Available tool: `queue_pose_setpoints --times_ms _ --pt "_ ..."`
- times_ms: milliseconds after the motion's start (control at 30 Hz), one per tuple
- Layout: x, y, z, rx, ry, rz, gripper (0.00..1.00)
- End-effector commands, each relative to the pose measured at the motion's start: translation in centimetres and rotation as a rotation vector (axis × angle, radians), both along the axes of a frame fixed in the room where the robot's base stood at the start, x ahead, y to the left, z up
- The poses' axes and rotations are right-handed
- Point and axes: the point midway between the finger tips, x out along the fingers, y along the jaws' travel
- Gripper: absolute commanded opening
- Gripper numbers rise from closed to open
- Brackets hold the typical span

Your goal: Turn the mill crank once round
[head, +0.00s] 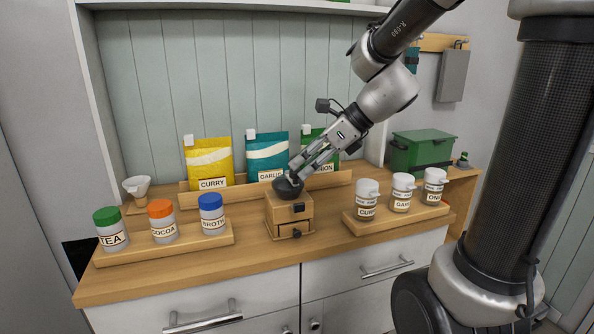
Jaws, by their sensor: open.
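The mill (290,216) is a small wooden box with a dark bowl-shaped top and a front drawer with a dark knob. It stands upright near the middle of the wooden counter. My gripper (293,175) reaches down from the upper right, with its fingertips at the mill's dark top. It is open. The fingers overlap the top in this view, so the crank cannot be made out clearly, and I cannot tell whether the fingers touch it.
Left of the mill, a wooden tray (190,242) holds tea, cocoa and broth canisters. Right of it, another tray (398,222) holds three white-lidded jars. Behind stand yellow (208,160), teal and green pouches. A white funnel (137,187) and green box (422,150) stand at the ends.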

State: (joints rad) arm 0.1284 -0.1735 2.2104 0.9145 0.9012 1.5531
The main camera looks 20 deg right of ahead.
Motion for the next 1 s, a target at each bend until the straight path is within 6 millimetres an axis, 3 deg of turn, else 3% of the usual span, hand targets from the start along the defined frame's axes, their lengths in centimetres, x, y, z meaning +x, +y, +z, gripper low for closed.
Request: queue_pose_setpoints --times_ms 200,567,800,1000 --pt "1.2 1.8 -2.2 0.000 0.002 0.002 0.47" --pt "1.5 2.1 -2.6 -0.002 -0.001 0.001 0.47" --pt "1.5 2.1 -2.6 -0.002 -0.001 0.001 0.03" --pt "1.5 2.1 -2.6 -0.002 -0.001 0.001 0.00"
